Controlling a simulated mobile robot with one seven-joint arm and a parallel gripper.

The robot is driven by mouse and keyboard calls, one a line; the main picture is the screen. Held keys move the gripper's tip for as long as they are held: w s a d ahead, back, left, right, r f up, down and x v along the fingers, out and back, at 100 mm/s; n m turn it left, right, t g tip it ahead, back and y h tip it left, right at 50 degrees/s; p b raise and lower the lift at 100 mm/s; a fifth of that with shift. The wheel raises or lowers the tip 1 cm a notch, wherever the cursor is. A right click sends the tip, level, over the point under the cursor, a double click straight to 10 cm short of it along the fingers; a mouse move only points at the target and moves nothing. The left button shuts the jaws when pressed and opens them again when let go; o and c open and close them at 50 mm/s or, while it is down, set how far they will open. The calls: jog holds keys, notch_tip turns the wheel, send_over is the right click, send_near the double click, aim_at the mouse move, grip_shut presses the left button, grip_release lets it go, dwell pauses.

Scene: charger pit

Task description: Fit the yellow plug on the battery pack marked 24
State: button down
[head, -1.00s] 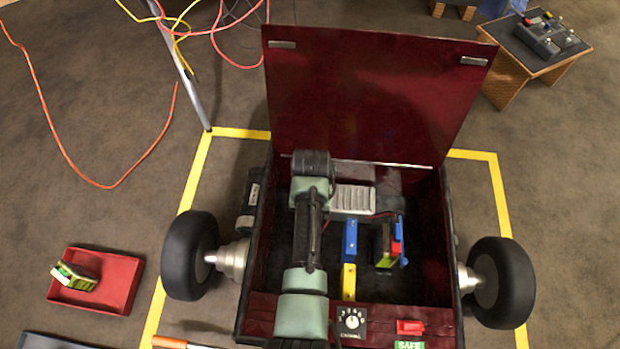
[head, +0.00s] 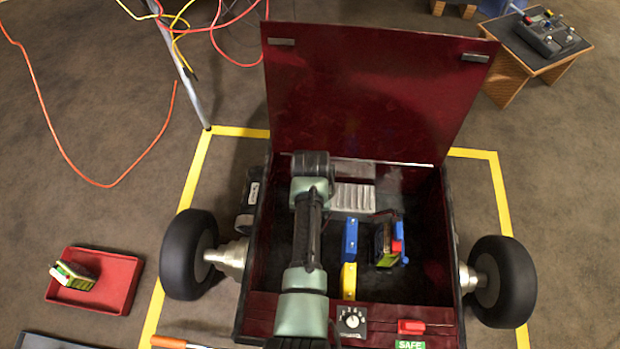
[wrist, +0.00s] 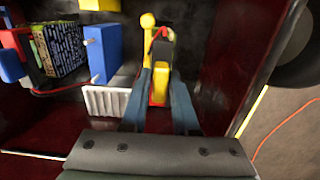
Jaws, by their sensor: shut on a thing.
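In the wrist view my gripper (wrist: 161,76) is shut on the yellow plug (wrist: 160,90), which has red and dark parts at its upper end. In the head view my arm hides both. A battery pack (head: 386,246) stands in the open dark-red box, right of a blue block (head: 350,240). It also shows at upper left in the wrist view (wrist: 65,47), apart from the plug. A second battery pack (head: 84,275) lies tilted in a red tray (head: 120,283) on the floor. I cannot read the number on either pack.
The box has a raised lid (head: 370,95) and a front panel with a dial (head: 351,321) and a red switch (head: 411,326). A yellow block (head: 348,282) and a ribbed silver part (head: 353,197) sit inside. Loose cables (head: 215,25) hang at upper left.

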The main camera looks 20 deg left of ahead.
jog(key=shift+f+b, duration=0.6)
jog(key=shift+f, duration=0.45)
jog(key=c, duration=0.6)
grip_release()
notch_tip(320, 180, up, 13)
jog(key=p, duration=0.7)
jog(key=shift+w+a, duration=0.15)
jog(key=shift+w, duration=0.25)
